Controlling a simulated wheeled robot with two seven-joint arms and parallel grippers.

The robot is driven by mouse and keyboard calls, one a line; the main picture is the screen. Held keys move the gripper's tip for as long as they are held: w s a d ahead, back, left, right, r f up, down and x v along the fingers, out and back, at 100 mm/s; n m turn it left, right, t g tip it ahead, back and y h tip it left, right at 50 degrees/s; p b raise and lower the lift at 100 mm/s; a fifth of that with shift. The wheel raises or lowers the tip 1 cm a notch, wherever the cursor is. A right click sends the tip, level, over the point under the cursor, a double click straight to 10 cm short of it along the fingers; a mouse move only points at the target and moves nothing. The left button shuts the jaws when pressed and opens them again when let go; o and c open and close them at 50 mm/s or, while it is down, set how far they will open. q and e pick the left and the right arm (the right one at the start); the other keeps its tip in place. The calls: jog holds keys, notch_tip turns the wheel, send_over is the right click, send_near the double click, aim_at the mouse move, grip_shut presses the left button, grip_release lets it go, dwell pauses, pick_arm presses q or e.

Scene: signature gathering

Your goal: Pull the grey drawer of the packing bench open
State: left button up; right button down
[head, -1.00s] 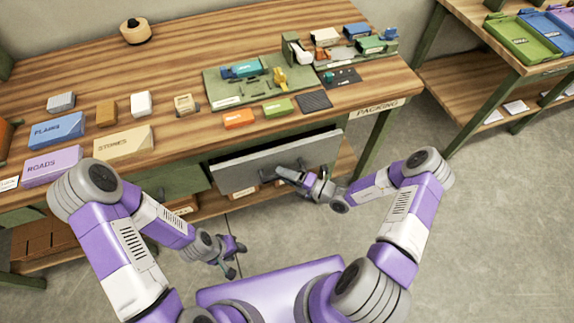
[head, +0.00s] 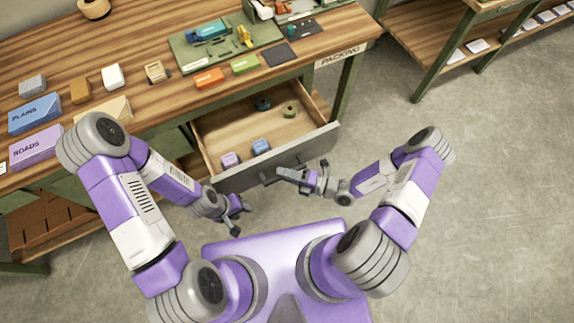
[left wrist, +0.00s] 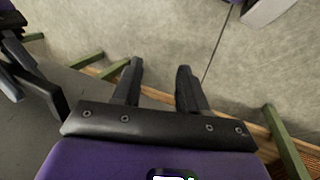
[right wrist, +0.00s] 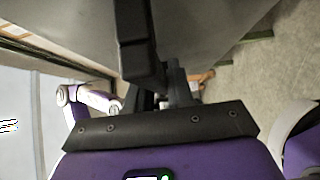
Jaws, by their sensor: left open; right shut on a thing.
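The grey drawer (head: 318,144) of the packing bench stands pulled out in the head view, its wooden inside showing. A dark bar handle (head: 268,179) runs along its front. My right gripper (head: 283,173) is shut on the handle. In the right wrist view the dark handle (right wrist: 138,45) crosses in front of the fingers and hides part of them; the grey drawer front (right wrist: 205,25) lies beyond. My left gripper (head: 238,217) is open and empty, low and left of the drawer front.
The bench top (head: 140,55) holds several boxes and a green tray (head: 190,65). Floor (head: 450,190) on the right is clear.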

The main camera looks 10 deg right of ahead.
jog(key=shift+s, duration=0.2)
jog(key=c, duration=1.1)
grip_release()
jog(key=shift+d, duration=0.1)
jog(key=v, duration=0.7)
jog(key=shift+s+d+p, duration=0.15)
jog(key=shift+d+p, duration=0.05)
jog(key=shift+p, duration=0.1)
